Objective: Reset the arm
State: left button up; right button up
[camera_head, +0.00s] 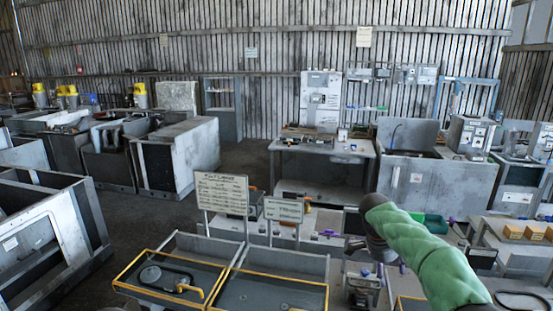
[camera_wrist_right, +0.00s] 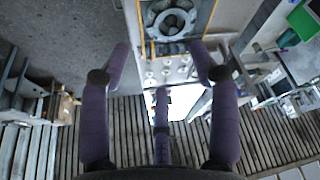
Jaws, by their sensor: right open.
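My right arm (camera_head: 425,250), in a green sleeve, reaches in from the bottom right in the head view. Its dark gripper (camera_head: 384,262) hangs at the arm's end, right of the yellow-rimmed trays. In the right wrist view the purple-padded fingers of the right gripper (camera_wrist_right: 160,58) are spread apart with nothing between them. A grey round part with a central opening (camera_wrist_right: 172,22) lies beyond the fingertips, apart from them. My left gripper is not in view.
A left tray (camera_head: 118,285) with a round grey part (camera_head: 160,277) and a right tray (camera_head: 325,290) stand in front. Signboards (camera_head: 222,193) rise behind them. A workbench (camera_head: 322,147) and grey cabinets (camera_head: 180,158) stand farther back. Bare floor (camera_head: 150,222) lies left of the trays.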

jog(key=s+a+f+n+y+b, duration=0.25)
jog(key=a+f+b, duration=0.2)
jog(key=f, duration=1.05)
jog(key=s+a+f+n+y+b, duration=0.1)
jog(key=s+a+f+n+b, duration=0.4)
jog(key=f, duration=0.9)
jog(key=s+a+f+n+y+b, duration=0.15)
jog(key=a+f, duration=0.45)
jog(key=f, duration=0.9)
jog(key=s+a+f+n+y+b, duration=0.1)
jog(key=s+a+f+b, duration=0.1)
jog(key=s+f, duration=0.5)
jog(key=s+a+f+n+y+b, duration=0.1)
jog(key=s+f+b, duration=0.4)
jog(key=s, duration=0.5)
jog(key=s+a+f+n+b, duration=0.1)
jog(key=s+a+f+b, duration=0.2)
jog(key=s+f, duration=0.5)
jog(key=shift+s+f+g+y+b, duration=0.25)
jog(key=shift+f+y+b, duration=0.2)
jog(key=shift+f, duration=0.25)
